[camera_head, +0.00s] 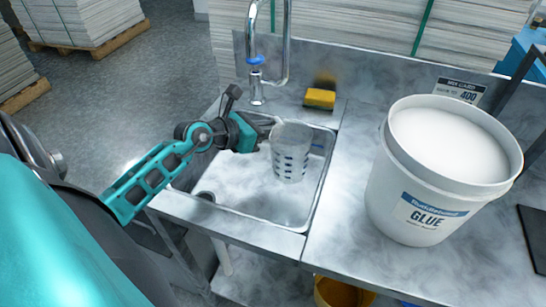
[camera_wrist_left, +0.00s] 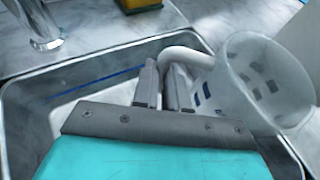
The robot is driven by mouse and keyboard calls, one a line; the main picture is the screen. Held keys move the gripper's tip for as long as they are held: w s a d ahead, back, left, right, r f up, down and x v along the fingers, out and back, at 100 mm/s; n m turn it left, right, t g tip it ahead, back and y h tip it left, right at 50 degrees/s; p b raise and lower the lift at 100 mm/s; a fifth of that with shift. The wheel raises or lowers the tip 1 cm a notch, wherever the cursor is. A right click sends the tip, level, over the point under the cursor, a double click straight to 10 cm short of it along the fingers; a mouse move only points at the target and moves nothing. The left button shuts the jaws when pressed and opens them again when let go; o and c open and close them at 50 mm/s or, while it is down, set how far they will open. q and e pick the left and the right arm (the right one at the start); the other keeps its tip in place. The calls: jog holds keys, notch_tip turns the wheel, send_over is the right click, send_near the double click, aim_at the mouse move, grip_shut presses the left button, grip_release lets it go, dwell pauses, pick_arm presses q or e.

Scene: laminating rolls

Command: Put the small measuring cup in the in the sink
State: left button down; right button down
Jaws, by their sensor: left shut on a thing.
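The small measuring cup (camera_head: 290,152) is translucent with blue marks. It is over the sink basin (camera_head: 240,199) in the head view, near its right side. My left gripper (camera_head: 268,133) is shut on the cup's handle, from the cup's left. In the left wrist view, the fingers (camera_wrist_left: 163,88) close on the white handle, and the cup (camera_wrist_left: 265,82) leans out to the right. I cannot tell whether the cup's base touches the basin. My right gripper is not in view.
A chrome faucet (camera_head: 256,90) stands behind the sink. A yellow sponge (camera_head: 320,98) lies on the back ledge. A large white glue bucket (camera_head: 410,195) stands on the counter to the right. The counter strip between sink and bucket is clear.

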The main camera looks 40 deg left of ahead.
pick_arm(q)
jog(key=shift+f+b, duration=1.1)
jog(key=shift+f, duration=2.6)
jog(key=shift+f, duration=0.2)
jog(key=c, duration=1.2)
grip_release()
jog(key=shift+o, duration=0.2)
jog(key=shift+r, duration=0.15)
jog(key=shift+s+a+r, duration=0.1)
jog(key=shift+s, duration=0.1)
jog(key=v, duration=1.1)
jog(key=shift+s, duration=0.35)
